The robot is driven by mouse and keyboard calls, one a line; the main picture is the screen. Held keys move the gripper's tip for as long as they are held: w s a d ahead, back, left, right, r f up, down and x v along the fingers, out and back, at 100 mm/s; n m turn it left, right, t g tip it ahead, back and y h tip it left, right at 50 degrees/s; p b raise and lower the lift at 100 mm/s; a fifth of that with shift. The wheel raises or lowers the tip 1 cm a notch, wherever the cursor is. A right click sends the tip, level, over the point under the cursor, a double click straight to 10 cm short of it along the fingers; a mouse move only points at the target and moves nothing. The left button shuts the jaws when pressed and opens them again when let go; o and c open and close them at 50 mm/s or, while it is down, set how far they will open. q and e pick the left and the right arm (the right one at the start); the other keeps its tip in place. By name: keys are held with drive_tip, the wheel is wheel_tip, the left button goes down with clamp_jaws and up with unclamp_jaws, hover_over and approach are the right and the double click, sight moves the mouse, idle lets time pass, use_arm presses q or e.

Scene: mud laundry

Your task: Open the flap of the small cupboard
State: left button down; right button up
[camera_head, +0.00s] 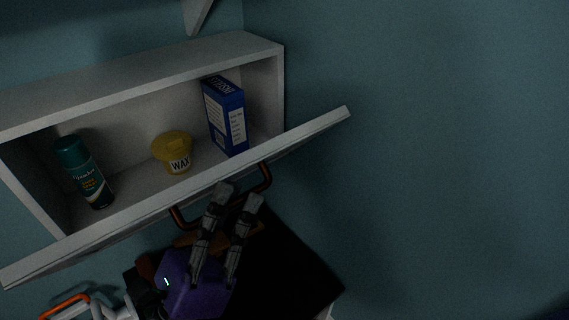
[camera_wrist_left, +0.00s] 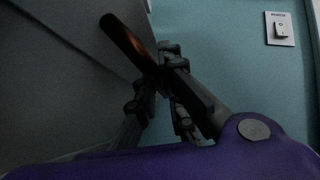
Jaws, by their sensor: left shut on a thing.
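The small cupboard (camera_head: 140,82) is a pale wall box, open at the front in the head view. Its flap (camera_head: 320,125) is tilted outward and down, so the inside shows. A copper-brown bar handle (camera_head: 266,176) is on the flap's outer face; it also shows in the left wrist view (camera_wrist_left: 125,40). My left gripper (camera_head: 236,195), with a purple body, is below the flap with its dark fingers at the handle. It is shut on the handle, whose middle is partly hidden by the fingers. My right gripper does not show.
Inside the cupboard are a dark green spray can (camera_head: 84,172), a yellow wax tub (camera_head: 173,150) and a blue box (camera_head: 226,115). A dark surface (camera_head: 295,270) lies below. A wall switch (camera_wrist_left: 281,29) shows in the left wrist view. The wall right of the cupboard is clear.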

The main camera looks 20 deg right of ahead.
use_arm(q)
drive_tip(key=s+f+m+g+h+b, duration=0.1)
drive_tip(key=s+f+m+g+b, duration=0.1)
drive_tip(key=f+m+g+b, duration=0.6)
drive_tip(key=s+d+f+m+g+h+b, duration=0.1)
drive_tip(key=s+f+m+g+h+b, duration=0.1)
drive_tip(key=f+m+g+b, duration=0.7)
drive_tip(key=m+b, duration=0.2)
drive_tip(key=m, duration=0.1)
drive_tip(key=shift+s+d+g+b, duration=0.2)
drive_tip(key=shift+s+g+b, duration=0.1)
drive_tip(key=shift+b, duration=0.1)
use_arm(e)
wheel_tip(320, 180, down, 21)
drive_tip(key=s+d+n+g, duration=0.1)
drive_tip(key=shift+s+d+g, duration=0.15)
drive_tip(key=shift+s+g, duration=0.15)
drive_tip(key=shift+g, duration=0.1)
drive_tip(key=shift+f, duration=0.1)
